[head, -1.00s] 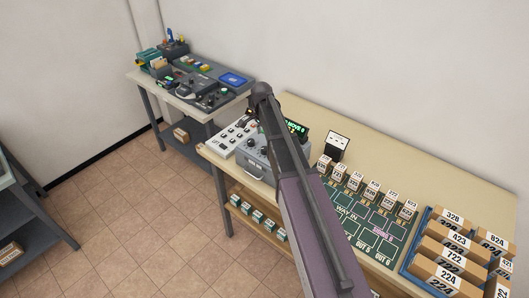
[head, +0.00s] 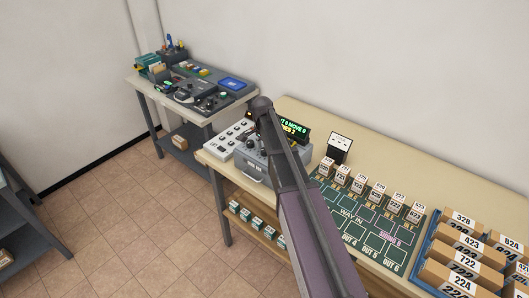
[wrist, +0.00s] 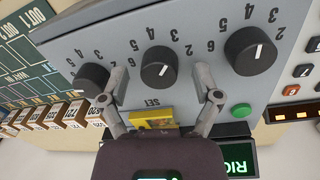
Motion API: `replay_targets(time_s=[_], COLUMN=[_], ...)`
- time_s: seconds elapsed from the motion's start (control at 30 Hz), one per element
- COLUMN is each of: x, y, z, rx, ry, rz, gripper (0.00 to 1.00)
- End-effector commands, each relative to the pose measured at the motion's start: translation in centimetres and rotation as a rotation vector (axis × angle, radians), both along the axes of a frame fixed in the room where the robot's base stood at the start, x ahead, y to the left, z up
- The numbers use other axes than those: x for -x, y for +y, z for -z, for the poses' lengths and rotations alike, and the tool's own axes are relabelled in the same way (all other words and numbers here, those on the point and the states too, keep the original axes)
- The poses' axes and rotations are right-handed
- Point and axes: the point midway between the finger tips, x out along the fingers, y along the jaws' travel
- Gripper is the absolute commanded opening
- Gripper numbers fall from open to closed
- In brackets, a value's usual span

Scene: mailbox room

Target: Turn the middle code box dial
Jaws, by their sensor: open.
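The grey code box (head: 250,166) stands near the left end of the long table, partly hidden by my arm in the head view. In the wrist view its panel (wrist: 203,45) carries three black dials with white pointer marks and printed numbers. The middle dial (wrist: 158,66) appears between the fingertips of my gripper (wrist: 160,76), which is open. I cannot tell whether the fingers touch the dial. The left dial (wrist: 91,79) is close beside the left finger. The right dial (wrist: 250,51) is clear of the right finger.
A yellow part (wrist: 152,118) by the SET label and a green button (wrist: 241,110) are close to the fingers. A white keypad panel (head: 229,134) adjoins the box. A display (head: 293,127) stands behind it. Small numbered boxes (head: 357,184) and a blue tray (head: 421,264) are to the right.

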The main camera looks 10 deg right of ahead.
Motion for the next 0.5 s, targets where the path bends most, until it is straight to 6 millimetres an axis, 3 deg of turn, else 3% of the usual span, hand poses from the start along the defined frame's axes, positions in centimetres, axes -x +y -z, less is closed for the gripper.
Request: replay_targets(time_s=[0.37,0.5], x=[0.00,0.00], y=[-0.01,-0.01], z=[0.14,0.14], rx=[0.000,0.000], ry=[0.000,0.000], rz=[0.000,0.000], gripper=[0.81,0.43])
